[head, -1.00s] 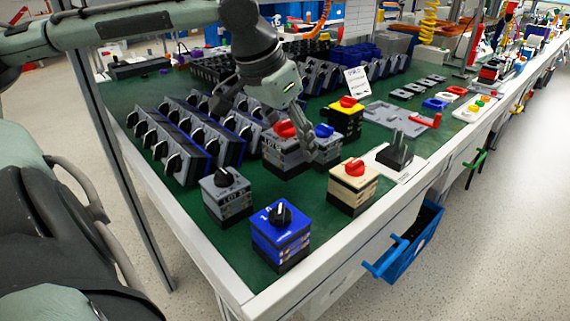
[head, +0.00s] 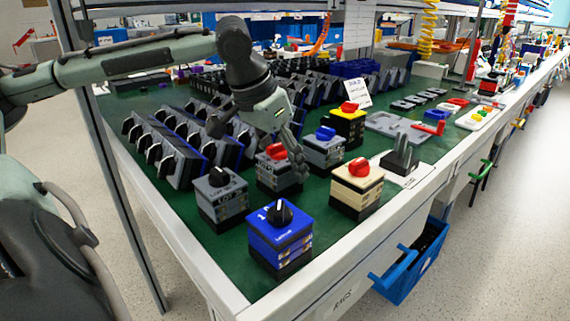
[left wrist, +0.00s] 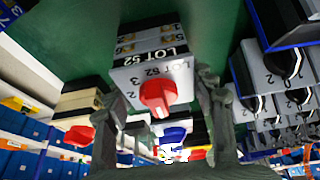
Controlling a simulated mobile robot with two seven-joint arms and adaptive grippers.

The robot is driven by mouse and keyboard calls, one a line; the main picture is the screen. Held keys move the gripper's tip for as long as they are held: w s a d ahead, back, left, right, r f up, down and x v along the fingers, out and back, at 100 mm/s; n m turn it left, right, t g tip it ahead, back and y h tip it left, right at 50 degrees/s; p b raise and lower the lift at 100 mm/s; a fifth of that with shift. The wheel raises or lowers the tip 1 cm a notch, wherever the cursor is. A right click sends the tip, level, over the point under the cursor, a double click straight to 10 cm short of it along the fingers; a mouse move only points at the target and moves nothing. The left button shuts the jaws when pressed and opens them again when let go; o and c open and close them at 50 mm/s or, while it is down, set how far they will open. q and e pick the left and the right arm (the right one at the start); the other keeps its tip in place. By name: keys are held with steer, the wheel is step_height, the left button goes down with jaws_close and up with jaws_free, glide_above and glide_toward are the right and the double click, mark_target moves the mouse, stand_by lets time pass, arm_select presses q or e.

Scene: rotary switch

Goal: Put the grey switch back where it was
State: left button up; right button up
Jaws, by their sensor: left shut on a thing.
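A grey switch with a red knob and "LOT 52" lettering (head: 278,172) is between the fingers of my left gripper (head: 285,155). In the left wrist view the grey switch (left wrist: 155,72) sits between the two fingertips (left wrist: 160,95), its red knob facing the camera. My left gripper is shut on it from its sides. Whether its base touches the green table top cannot be told. A grey switch with a black knob (head: 220,193) stands to its left, and a grey switch with a blue knob (head: 325,149) to its right. My right gripper is not in view.
A blue switch (head: 280,235) and a cream switch with a red knob (head: 357,187) stand nearer the table's front edge. A yellow switch (head: 348,124) stands behind. Rows of grey switches (head: 180,145) fill the left. A black forked stand (head: 400,157) is at the right.

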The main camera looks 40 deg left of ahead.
mark_target(278, 144)
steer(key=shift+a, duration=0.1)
arm_select(q)
steer(key=o, duration=1.3)
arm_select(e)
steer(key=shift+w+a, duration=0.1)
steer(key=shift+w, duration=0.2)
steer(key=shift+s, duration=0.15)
arm_select(q)
steer(key=v, duration=0.5)
steer(key=shift+w, duration=0.15)
steer(key=p+v, duration=0.1)
steer(key=v, duration=0.5)
steer(key=shift+r, duration=0.1)
steer(key=shift+s+r, duration=0.3)
steer(key=shift+r, duration=0.15)
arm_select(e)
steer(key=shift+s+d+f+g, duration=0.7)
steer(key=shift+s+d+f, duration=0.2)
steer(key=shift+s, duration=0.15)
